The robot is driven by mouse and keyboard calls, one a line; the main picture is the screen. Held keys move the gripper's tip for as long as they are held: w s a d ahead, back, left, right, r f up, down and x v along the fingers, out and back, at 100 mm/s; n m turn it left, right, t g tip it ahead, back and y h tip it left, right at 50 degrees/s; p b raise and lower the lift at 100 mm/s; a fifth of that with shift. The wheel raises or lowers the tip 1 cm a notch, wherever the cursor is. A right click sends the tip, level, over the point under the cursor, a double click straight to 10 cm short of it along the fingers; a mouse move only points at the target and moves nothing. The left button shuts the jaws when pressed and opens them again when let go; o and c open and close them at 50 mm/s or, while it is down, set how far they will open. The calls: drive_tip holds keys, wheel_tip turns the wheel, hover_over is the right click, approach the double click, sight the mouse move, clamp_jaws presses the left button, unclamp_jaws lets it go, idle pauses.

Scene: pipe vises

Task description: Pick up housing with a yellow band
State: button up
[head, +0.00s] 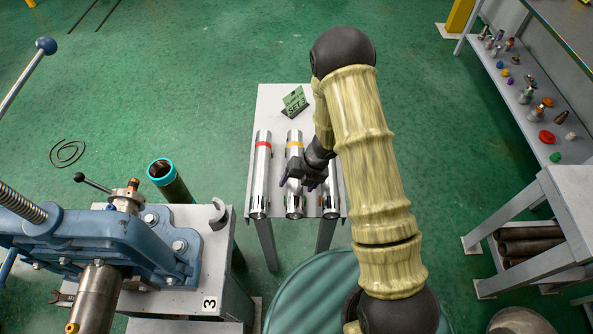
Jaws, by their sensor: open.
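The housing with a yellow band (294,146) is a silver cylinder lying lengthwise on a small grey table (273,104). It is the middle one of the housings there. A red-banded housing (261,172) lies to its left. Another silver housing (331,199) lies to its right, largely covered by my arm, so its band is hidden. My gripper (295,184) is open over the middle part of the yellow-banded housing and hides some of it. I cannot tell whether the fingers touch it.
A green sign (294,99) reading SET 3 stands behind the housings. A blue vise (100,240) on a bench is at the left. A green drum (305,290) stands in front of the table. Shelves with small parts (525,80) are at the right.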

drive_tip(key=shift+x, duration=0.85)
clamp_jaws()
